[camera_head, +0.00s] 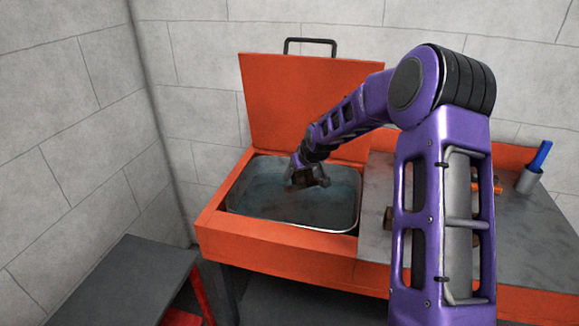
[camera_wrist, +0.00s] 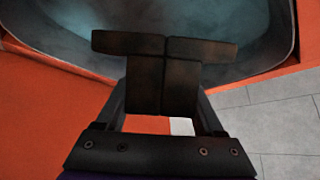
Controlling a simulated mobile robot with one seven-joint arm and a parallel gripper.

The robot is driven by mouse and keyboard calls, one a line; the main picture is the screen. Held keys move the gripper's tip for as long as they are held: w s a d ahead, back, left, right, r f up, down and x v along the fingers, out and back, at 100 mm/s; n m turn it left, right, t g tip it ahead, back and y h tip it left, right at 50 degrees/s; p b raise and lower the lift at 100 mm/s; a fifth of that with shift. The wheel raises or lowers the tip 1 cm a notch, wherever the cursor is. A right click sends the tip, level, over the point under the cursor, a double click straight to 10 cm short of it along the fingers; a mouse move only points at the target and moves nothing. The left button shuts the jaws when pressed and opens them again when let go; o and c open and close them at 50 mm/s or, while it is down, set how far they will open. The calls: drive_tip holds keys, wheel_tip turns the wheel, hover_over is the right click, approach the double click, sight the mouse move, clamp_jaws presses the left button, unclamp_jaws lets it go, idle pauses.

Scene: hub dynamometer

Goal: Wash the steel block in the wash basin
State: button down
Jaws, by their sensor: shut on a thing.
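The wash basin (camera_head: 300,222) is a metal tub set in an orange bench, with murky bluish liquid in it. Its inside also shows at the top of the wrist view (camera_wrist: 268,40). My gripper (camera_head: 308,181) reaches down into the basin from the right, at or just above the liquid; I cannot tell if it touches. In the wrist view my gripper (camera_wrist: 166,62) has its dark jaws drawn together. It is shut on a small dark brownish piece, taken to be the steel block, mostly hidden by the fingers; its outline is unclear.
The orange basin lid (camera_head: 310,95) stands open behind, with a black handle (camera_head: 310,42). A grey worktop (camera_head: 530,225) lies to the right, with a cup (camera_head: 529,181) holding a blue tool (camera_head: 541,156). A dark table (camera_head: 130,280) stands at lower left.

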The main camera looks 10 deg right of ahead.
drive_tip(key=shift+g, duration=0.8)
drive_tip(key=shift+w+a+f+b, duration=0.35)
drive_tip(key=shift+f+b, duration=0.75)
drive_tip(key=shift+f, duration=1.25)
drive_tip(key=shift+w+a+f+b, duration=0.1)
drive_tip(key=shift+a+f+b, duration=0.35)
drive_tip(key=shift+f+b, duration=1.25)
drive_tip(key=shift+w+a+f+b, duration=0.25)
drive_tip(key=shift+a+f+b, duration=0.2)
drive_tip(key=shift+f, duration=2.5)
drive_tip(key=shift+r, duration=0.15)
wheel_tip(320, 180, up, 13)
drive_tip(key=p, duration=0.7)
